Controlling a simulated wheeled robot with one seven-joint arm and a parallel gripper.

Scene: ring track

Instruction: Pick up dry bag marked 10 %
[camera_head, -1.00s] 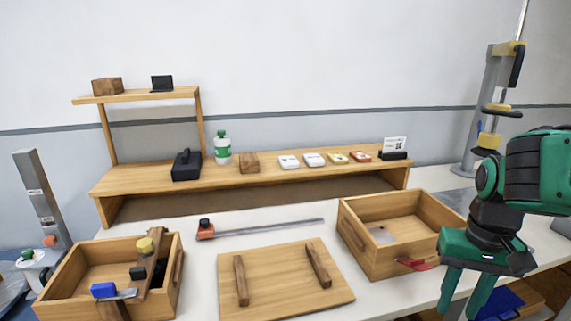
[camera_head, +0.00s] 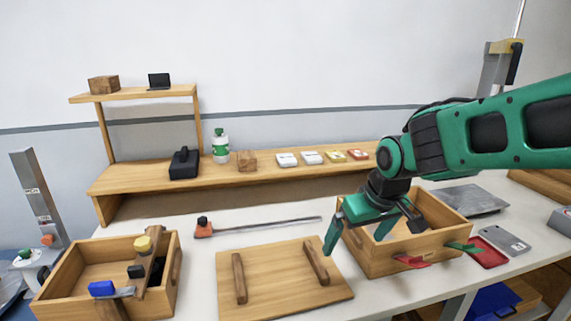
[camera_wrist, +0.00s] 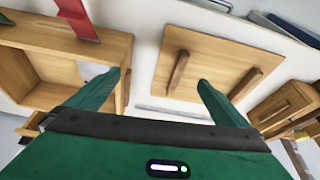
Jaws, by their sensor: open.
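My gripper (camera_head: 357,243) is open and empty, pointing down by the left side of the right wooden box, well in front of and below the packets. In the wrist view its spread fingers (camera_wrist: 164,77) have nothing between them.
A board with two strips (camera_head: 283,290) lies front centre. The right wooden box (camera_head: 395,252) stands beside my gripper; the left wooden box (camera_head: 60,290) holds tools. A bar clamp (camera_head: 265,226) lies behind the board. A bottle (camera_head: 221,147) and wooden block (camera_head: 246,161) stand left of the packets.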

